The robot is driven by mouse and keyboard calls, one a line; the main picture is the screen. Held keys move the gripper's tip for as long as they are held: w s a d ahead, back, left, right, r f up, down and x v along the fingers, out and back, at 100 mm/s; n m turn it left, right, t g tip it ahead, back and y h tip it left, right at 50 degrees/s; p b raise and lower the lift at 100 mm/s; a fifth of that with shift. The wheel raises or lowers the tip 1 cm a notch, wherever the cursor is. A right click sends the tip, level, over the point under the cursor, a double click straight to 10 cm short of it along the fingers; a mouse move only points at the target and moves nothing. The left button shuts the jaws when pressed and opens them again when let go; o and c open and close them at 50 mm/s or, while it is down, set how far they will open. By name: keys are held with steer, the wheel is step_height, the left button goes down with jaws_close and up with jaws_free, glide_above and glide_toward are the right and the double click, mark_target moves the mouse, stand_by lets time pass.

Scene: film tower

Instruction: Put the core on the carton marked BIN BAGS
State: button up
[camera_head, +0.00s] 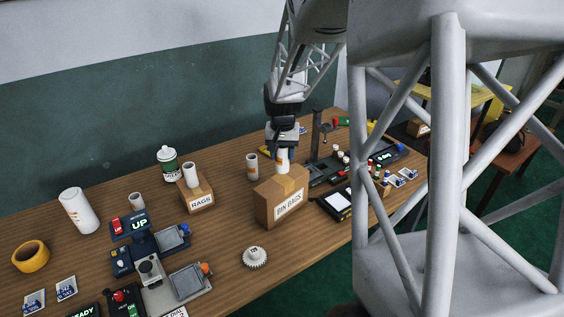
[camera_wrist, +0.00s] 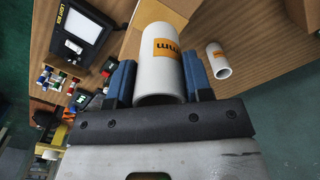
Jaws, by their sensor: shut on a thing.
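A white core with an orange label (camera_head: 282,163) is between the fingers of my gripper (camera_head: 283,152), at the back part of the top of the carton marked BIN BAGS (camera_head: 277,212). In the wrist view the core (camera_wrist: 159,55) sits between the blue fingers (camera_wrist: 160,88), its open near end facing the camera. The carton's brown top lies beyond it in that view. The core looks upright in the head view. I cannot tell whether its lower end touches the carton, which stands on the wooden table.
Another labelled core (camera_head: 252,167) stands left of the carton; it also shows in the wrist view (camera_wrist: 218,61). A carton marked RAGS (camera_head: 198,200) bears a white core (camera_head: 190,175). A gear (camera_head: 255,257) lies in front. A dark stand (camera_head: 318,150) and light box (camera_head: 336,203) are to the right.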

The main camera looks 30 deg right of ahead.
steer(key=shift+f, duration=1.75)
steer(key=shift+f, duration=0.15)
steer(key=o, duration=0.9)
steer(key=shift+o, duration=0.2)
step_height(320, 180, up, 12)
steer(key=shift+r, duration=0.2)
